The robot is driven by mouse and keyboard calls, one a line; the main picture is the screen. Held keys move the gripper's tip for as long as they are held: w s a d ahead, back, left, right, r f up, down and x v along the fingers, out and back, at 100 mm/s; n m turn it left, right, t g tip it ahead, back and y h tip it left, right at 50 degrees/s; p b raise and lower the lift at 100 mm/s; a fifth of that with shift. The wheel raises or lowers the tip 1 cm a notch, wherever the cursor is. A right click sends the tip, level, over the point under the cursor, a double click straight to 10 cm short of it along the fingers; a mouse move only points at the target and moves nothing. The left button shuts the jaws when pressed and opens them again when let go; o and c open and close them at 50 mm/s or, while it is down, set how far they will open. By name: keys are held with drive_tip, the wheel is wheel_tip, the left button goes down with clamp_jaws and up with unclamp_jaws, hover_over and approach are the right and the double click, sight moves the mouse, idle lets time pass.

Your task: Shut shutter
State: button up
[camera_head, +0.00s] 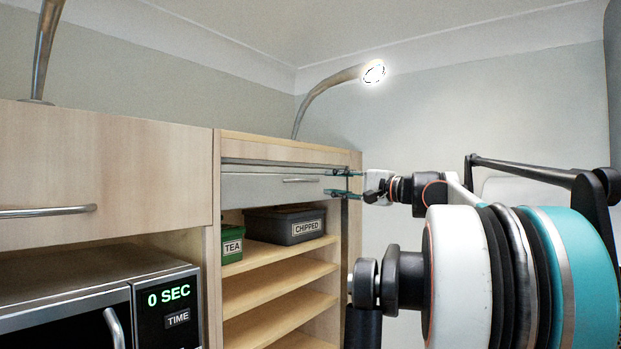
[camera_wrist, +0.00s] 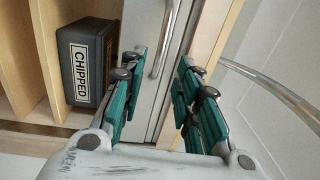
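The shutter (camera_head: 256,190) is a grey panel across the top of the open cabinet, raised above the shelves. It has a slim metal handle (camera_head: 300,180) near its right part. In the wrist view the shutter (camera_wrist: 143,22) runs up the picture, with its handle (camera_wrist: 165,42) ahead of my fingers. My gripper (camera_head: 334,182) is at the right end of the shutter, right of the handle. Its teal fingers (camera_wrist: 158,88) are spread apart, with nothing seen held between them. Whether a fingertip touches the panel cannot be told.
A black "CHIPPED" box (camera_head: 286,224) and a green "TEA" box (camera_head: 232,244) stand on the top shelf. A microwave (camera_head: 165,308) is at the lower left, below a wooden cupboard (camera_head: 110,165). A curved lamp (camera_head: 325,88) rises above the cabinet.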

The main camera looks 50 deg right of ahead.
sight(313, 181)
drive_tip(key=w, duration=0.3)
drive_tip(key=w+p, duration=0.1)
drive_tip(key=w, duration=0.2)
drive_tip(key=w+p, duration=0.1)
drive_tip(key=w, duration=0.1)
drive_tip(key=shift+w+a+r, duration=0.3)
drive_tip(key=shift+w+a, duration=0.1)
drive_tip(key=shift+c, duration=0.2)
clamp_jaws()
